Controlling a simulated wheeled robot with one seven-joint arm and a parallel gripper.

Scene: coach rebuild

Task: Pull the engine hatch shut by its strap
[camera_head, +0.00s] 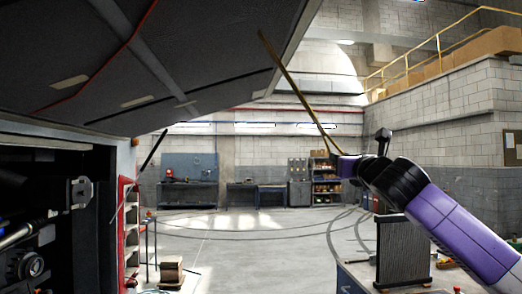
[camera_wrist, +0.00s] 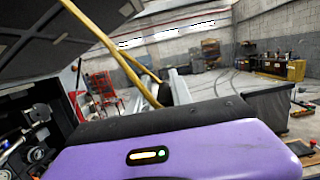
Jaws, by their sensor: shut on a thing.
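The engine hatch (camera_head: 190,50) is a dark panel, raised and tilted over the upper left of the head view. It also fills the upper left of the wrist view (camera_wrist: 35,45). A yellow strap (camera_head: 294,88) hangs from its underside near the free edge and slants down to the right, looking taut. My gripper (camera_head: 338,154) is shut on the strap's lower end, below and to the right of the hatch edge. In the wrist view, the strap (camera_wrist: 97,32) runs down to the grey fingers (camera_wrist: 172,86); the exact grip is partly hidden by the wrist housing.
The open engine bay (camera_head: 50,220) is at the left. A red rack (camera_head: 128,225) and stacked blocks (camera_head: 171,271) stand beside it. A bench with a radiator-like part (camera_head: 403,252) is at the lower right. The middle floor is clear.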

